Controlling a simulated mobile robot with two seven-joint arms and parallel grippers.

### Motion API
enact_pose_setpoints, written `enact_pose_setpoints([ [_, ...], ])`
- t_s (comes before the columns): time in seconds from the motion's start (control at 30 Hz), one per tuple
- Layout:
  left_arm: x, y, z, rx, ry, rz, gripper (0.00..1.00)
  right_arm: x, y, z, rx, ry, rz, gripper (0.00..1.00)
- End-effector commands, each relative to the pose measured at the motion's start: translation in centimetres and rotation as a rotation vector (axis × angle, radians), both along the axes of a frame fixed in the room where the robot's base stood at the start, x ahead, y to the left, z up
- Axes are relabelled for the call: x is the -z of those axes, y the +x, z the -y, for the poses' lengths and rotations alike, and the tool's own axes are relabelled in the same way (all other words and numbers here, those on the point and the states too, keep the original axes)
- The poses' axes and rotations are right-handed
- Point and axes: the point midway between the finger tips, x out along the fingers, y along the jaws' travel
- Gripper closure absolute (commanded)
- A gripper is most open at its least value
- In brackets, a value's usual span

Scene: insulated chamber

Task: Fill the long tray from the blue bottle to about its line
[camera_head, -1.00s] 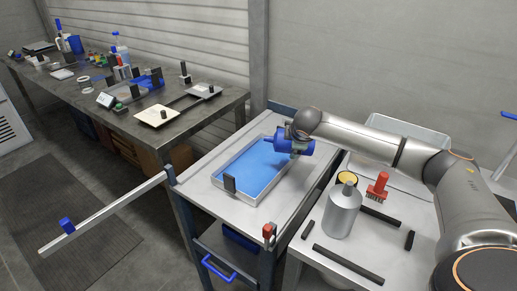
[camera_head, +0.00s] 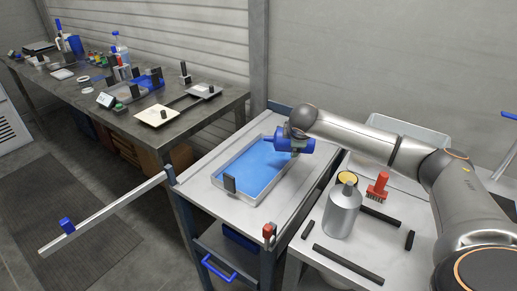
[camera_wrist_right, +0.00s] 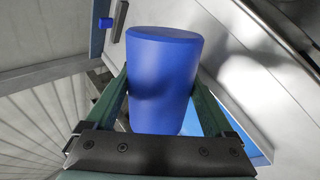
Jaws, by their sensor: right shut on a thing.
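The long tray (camera_head: 231,196) sits on the light cart top and has blue liquid (camera_head: 248,168) across its floor. A dark upright tab stands at its near end. The blue bottle (camera_head: 291,140) is tipped onto its side above the tray's far right end. My right gripper (camera_head: 299,145) is shut on it; in the right wrist view the two green fingers (camera_wrist_right: 160,88) clasp the blue bottle (camera_wrist_right: 163,75) from both sides. The bottle's mouth and any stream are too small to make out. The tray's line cannot be seen. My left gripper is not in view.
A grey metal bottle (camera_head: 342,210), a red brush (camera_head: 377,186) and dark bars (camera_head: 348,264) stand or lie on the right table. A red clip (camera_head: 268,232) is at the cart's front corner. A cluttered bench (camera_head: 130,105) runs along the left wall.

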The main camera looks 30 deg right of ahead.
Motion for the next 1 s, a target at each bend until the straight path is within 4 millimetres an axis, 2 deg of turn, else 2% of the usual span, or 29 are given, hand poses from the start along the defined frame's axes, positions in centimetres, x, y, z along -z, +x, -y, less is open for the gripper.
enact_pose_setpoints([
  [1.0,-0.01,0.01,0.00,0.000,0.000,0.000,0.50,-0.64,0.10,-0.05,0.000,-0.048,-0.036,0.98],
])
